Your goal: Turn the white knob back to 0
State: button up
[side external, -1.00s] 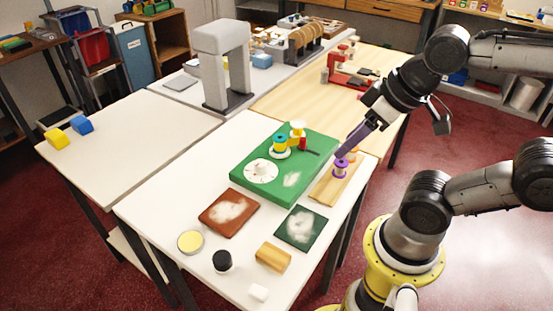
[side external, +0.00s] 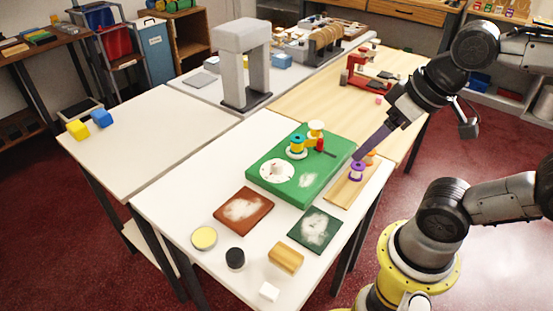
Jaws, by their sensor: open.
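The white knob (side external: 277,172) sits on a round white dial near the left part of the green board (side external: 327,150). The dial's marks are too small to read, so its setting cannot be told. My gripper (side external: 358,158) points down-left, with its purple fingers just above or beside a purple spool (side external: 357,173) on a wooden strip (side external: 344,194). It is apart from the knob, to its right. Its jaws are open; the gap between the fingers is hard to see from this side.
A teal-and-yellow spool (side external: 297,147), a yellow spool (side external: 315,133) and a small red piece (side external: 320,144) stand on the board behind the knob. A brown swatch (side external: 243,211) and a dark green swatch (side external: 315,229) lie in front. The table left of the board is clear.

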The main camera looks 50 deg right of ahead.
jog(key=w+r+m+g, duration=0.2)
jog(key=w+r+m, duration=0.2)
jog(key=w+r, duration=0.2)
jog(key=m+g+y, duration=0.3)
jog(key=m+g, duration=0.1)
jog(key=m, duration=0.1)
send_over(277, 162)
jog(key=d, duration=0.1)
notch_tip(277, 162, down, 4)
jog(key=w+d+f+g, duration=0.2)
jog(key=w+d+f, duration=0.15)
jog(key=f, duration=0.45)
jog(key=shift+m, duration=0.3)
jog(key=x, duration=1.3)
jog(key=shift+s+a, duration=0.1)
jog(key=shift+a, duration=0.2)
jog(key=shift+r+y, duration=0.1)
jog(key=shift+y, duration=0.2)
grip_shut()
